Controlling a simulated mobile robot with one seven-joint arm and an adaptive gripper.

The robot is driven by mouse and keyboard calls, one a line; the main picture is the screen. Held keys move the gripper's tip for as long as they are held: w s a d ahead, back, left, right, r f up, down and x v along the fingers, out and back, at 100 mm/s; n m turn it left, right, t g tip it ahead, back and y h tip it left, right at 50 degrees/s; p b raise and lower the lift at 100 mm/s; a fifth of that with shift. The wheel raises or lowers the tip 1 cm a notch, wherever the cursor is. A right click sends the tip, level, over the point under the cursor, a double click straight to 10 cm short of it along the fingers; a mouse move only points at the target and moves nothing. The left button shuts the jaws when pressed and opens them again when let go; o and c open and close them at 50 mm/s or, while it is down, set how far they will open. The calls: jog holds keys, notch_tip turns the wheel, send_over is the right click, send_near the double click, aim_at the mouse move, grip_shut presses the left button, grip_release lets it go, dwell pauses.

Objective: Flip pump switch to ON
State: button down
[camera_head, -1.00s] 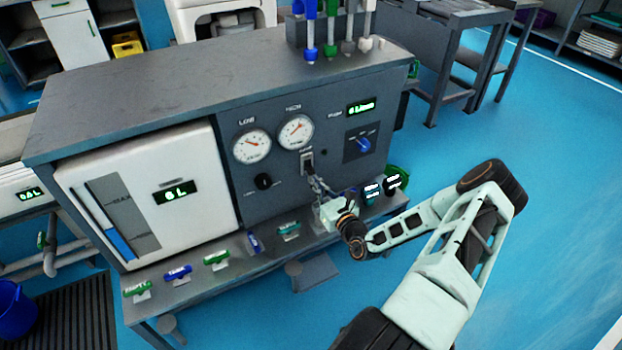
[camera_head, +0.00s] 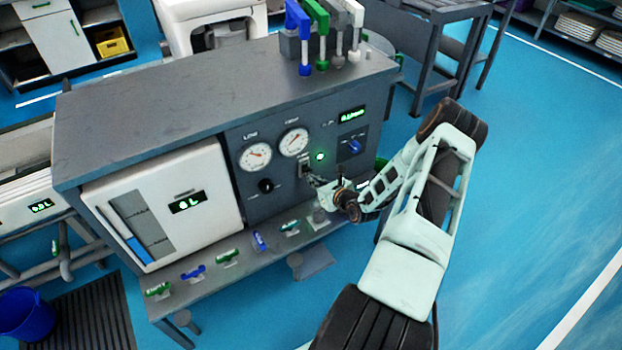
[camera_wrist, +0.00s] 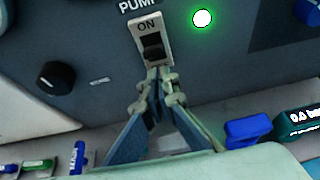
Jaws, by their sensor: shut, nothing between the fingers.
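The pump switch (camera_wrist: 151,38) is a rocker in a pale frame under the label PUMP, with ON marked at its top. In the wrist view its dark lower part looks pushed in, though I cannot be sure of the rocker's exact tilt. A round light (camera_wrist: 202,18) to its right glows green. My gripper (camera_wrist: 158,74) is shut and empty, its fingertips at the lower edge of the switch, seeming to touch or nearly touch it. In the head view the switch (camera_head: 304,170) is partly hidden by my gripper (camera_head: 314,180).
Two gauges (camera_head: 256,156) and a black knob (camera_head: 266,186) are left of the switch. A blue knob (camera_head: 354,146) is to the right. Several coloured valve handles (camera_head: 227,256) line the ledge below. Blue floor is open at the right.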

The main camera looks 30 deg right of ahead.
jog(key=shift+r, duration=0.15)
jog(key=shift+r+p, duration=0.65)
jog(key=shift+r, duration=0.05)
jog(key=shift+r, duration=0.1)
